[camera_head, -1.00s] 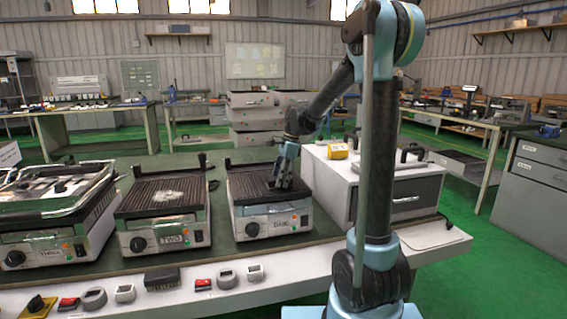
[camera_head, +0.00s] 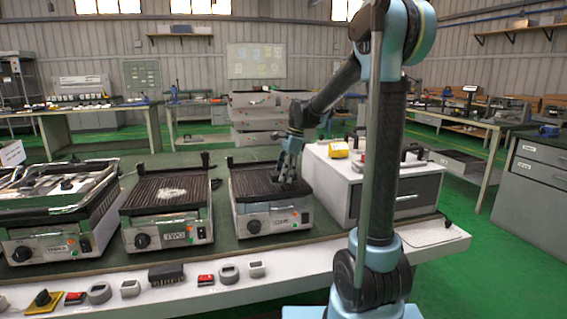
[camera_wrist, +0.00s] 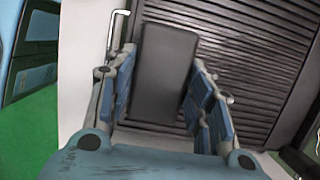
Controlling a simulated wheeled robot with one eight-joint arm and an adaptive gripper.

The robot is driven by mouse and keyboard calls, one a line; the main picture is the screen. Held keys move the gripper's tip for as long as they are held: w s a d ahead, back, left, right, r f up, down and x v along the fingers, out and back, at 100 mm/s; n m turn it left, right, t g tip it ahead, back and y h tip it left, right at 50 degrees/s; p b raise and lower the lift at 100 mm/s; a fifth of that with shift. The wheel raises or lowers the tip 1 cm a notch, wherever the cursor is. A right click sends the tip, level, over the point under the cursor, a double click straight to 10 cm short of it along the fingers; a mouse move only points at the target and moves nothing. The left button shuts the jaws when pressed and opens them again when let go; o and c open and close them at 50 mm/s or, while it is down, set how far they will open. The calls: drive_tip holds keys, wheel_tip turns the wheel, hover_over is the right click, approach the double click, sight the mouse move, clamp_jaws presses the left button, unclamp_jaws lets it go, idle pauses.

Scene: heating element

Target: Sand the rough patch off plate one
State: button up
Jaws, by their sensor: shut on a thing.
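Plate one is the dark ribbed hotplate (camera_head: 250,181) on the right-hand grill of the bench. It also shows as dark ribs (camera_wrist: 250,50) in the wrist view. My gripper (camera_head: 288,177) is over the right part of this plate, pointing down. In the wrist view its blue-padded fingers are shut on a dark block (camera_wrist: 165,68), lying between them over the ribs. I cannot tell if the block touches the plate. No rough patch shows on the visible part of plate one; the area under the block is hidden.
Plate two (camera_head: 150,185), in the middle, bears a pale patch (camera_head: 171,193). Grill three (camera_head: 50,215) stands at the left under a metal frame. A white cabinet (camera_head: 335,190) with a yellow item (camera_head: 339,150) on top stands right of plate one. Small parts and a dark brush-like block (camera_head: 166,273) line the bench front.

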sight(280, 173)
drive_tip(key=shift+a+r, duration=0.1)
drive_tip(key=shift+r, duration=2.5)
drive_tip(key=shift+f, duration=0.2)
